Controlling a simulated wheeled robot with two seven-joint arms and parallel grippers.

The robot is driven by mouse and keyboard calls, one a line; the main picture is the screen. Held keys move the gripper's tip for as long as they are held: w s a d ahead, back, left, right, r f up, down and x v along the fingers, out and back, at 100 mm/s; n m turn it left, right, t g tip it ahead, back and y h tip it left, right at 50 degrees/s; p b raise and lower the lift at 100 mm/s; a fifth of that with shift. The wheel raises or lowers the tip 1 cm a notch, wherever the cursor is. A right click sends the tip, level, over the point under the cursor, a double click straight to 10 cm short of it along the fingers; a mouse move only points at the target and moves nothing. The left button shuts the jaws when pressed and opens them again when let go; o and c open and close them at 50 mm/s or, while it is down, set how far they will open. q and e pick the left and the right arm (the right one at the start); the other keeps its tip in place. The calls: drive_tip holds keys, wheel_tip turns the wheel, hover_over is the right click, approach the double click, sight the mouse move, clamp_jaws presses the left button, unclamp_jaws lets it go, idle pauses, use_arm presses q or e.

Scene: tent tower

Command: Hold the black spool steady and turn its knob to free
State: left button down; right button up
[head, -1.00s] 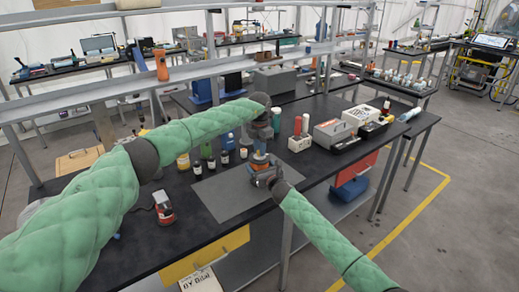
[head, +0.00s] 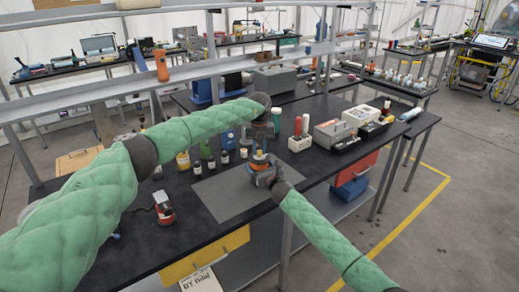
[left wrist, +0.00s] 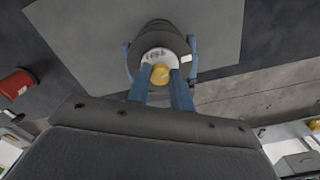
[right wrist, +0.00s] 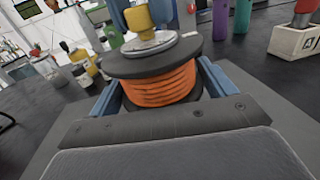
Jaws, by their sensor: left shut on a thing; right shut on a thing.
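The black spool (right wrist: 190,58) stands upright on the grey mat, with orange cord (right wrist: 160,86) wound between its flanges. In the head view the spool (head: 262,172) is small and partly covered. Its yellow knob (right wrist: 138,18) sits on top, above a pale disc; the left wrist view shows the knob (left wrist: 160,73) and lettering on the disc (left wrist: 156,55). My left gripper (left wrist: 160,82) comes from above, its blue fingers shut on the knob's two sides. My right gripper (right wrist: 160,98) is shut around the spool's body from the near side, a blue finger on each side.
The grey mat (head: 215,200) lies on the black bench and is clear around the spool. Small dark bottles (head: 225,157) stand behind it. A red-and-black device (head: 163,208) is at left.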

sight(259, 151)
use_arm(q)
drive_tip(key=n, duration=0.7)
drive_tip(key=shift+w+a, duration=0.1)
drive_tip(key=n, duration=0.4)
drive_tip(key=shift+n, duration=1.8)
use_arm(e)
drive_tip(key=shift+s, duration=0.1)
drive_tip(key=shift+a, duration=0.1)
use_arm(q)
drive_tip(key=c, duration=1.2)
unclamp_jaws()
drive_tip(key=shift+c, duration=0.2)
drive_tip(key=shift+r, duration=0.1)
wheel_tip(259, 151, up, 12)
